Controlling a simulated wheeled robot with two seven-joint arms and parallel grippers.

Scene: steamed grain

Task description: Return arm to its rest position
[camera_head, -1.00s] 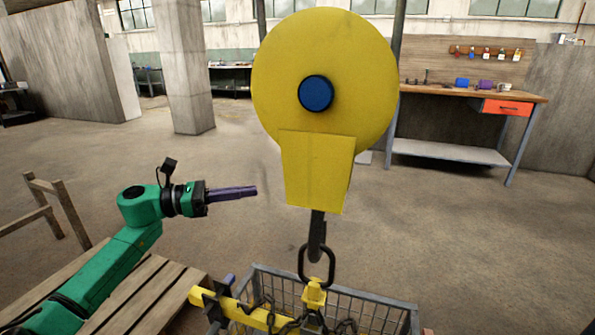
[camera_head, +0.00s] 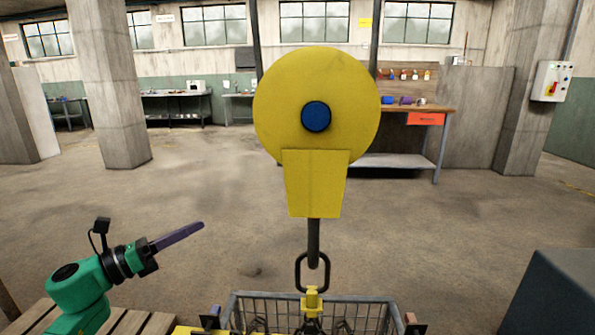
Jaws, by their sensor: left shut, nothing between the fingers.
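My left arm is green and comes in from the lower left. Its gripper (camera_head: 178,236) has long purple fingers that are shut, with nothing between them, and point up and to the right. It is apart from the yellow hoist pulley block (camera_head: 275,120), which hangs in the middle with a blue hub. Under the block a dark hook (camera_head: 313,240) carries a link joined to a yellow fitting (camera_head: 311,302). My right gripper is not in view.
A wire basket (camera_head: 375,310) hangs below the fitting, cut by the lower edge. A wooden pallet (camera_head: 135,322) lies under my left arm. A dark box (camera_head: 555,290) stands at lower right. A workbench (camera_head: 440,125) is at the back. The floor between is open.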

